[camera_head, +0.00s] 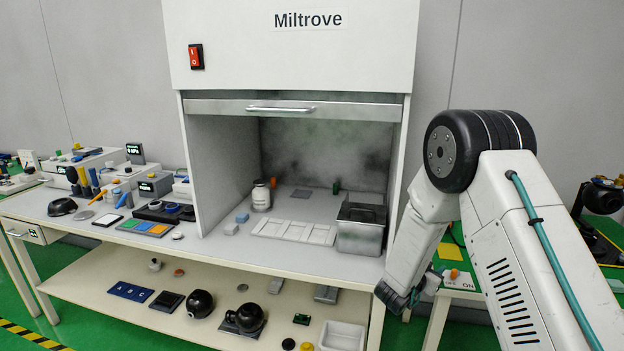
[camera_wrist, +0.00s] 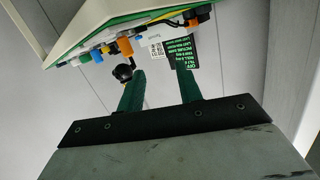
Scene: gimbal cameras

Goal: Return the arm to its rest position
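My white arm with a black elbow joint reaches in from the right in the camera_head view and bends down to the left. My gripper (camera_head: 398,298) hangs low beside the right front corner of the workbench (camera_head: 290,262). In the camera_wrist view its two green fingers (camera_wrist: 163,85) stand apart, with nothing held between them. A label with a code square (camera_wrist: 155,47) and a dark text panel (camera_wrist: 184,52) show beyond the fingertips. From these views I cannot tell whether the gripper touches anything.
A fume hood marked Miltrove (camera_head: 308,45) stands on the bench, its sash raised. A lower shelf (camera_head: 100,290) carries several small items. Another table (camera_head: 456,291) stands right, behind my arm.

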